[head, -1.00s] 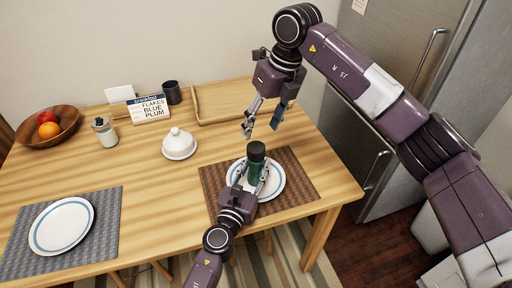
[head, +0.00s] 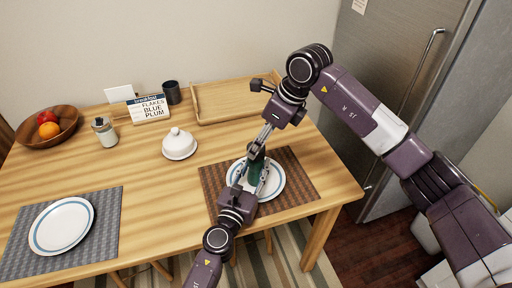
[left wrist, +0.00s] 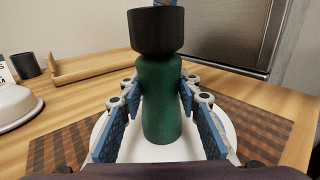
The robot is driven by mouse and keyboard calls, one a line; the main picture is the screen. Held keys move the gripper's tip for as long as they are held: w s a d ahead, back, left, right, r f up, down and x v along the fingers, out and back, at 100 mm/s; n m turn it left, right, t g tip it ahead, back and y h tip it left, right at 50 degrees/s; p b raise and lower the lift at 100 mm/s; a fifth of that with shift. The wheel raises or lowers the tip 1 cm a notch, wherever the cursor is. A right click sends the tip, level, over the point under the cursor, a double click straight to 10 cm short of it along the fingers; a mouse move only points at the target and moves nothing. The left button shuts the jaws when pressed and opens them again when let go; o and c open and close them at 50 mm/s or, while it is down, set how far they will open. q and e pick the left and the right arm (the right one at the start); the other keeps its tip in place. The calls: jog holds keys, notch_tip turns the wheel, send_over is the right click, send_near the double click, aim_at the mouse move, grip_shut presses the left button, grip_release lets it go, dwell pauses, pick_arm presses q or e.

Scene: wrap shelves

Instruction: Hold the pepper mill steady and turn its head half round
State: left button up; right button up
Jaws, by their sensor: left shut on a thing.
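The pepper mill has a green body (left wrist: 162,100) and a wide black head (left wrist: 156,30), and stands upright over a white plate (head: 273,186) with a blue ring. My left gripper (head: 256,178) is shut on the green body, a blue-padded finger on each side in the left wrist view. My right gripper (head: 257,147) points down at the mill's head from above and behind. Its fingers partly hide the head in the head view, so their grip is unclear. A bit of blue finger shows at the head's top in the left wrist view.
The plate lies on a brown woven mat (head: 296,173). A white domed dish (head: 179,146), a glass jar (head: 105,132), a sign (head: 149,109), a dark cup (head: 172,92) and a wooden tray (head: 215,117) stand farther back. The table's right corner is clear.

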jog(key=shift+x, duration=1.8)
jog(key=c, duration=1.2)
jog(key=shift+m+t+h, duration=0.35)
jog(key=shift+m, duration=0.85)
jog(key=shift+m+t+h, duration=0.35)
jog(key=shift+m, duration=0.85)
jog(key=o, duration=1.2)
jog(key=shift+d+r, duration=0.1)
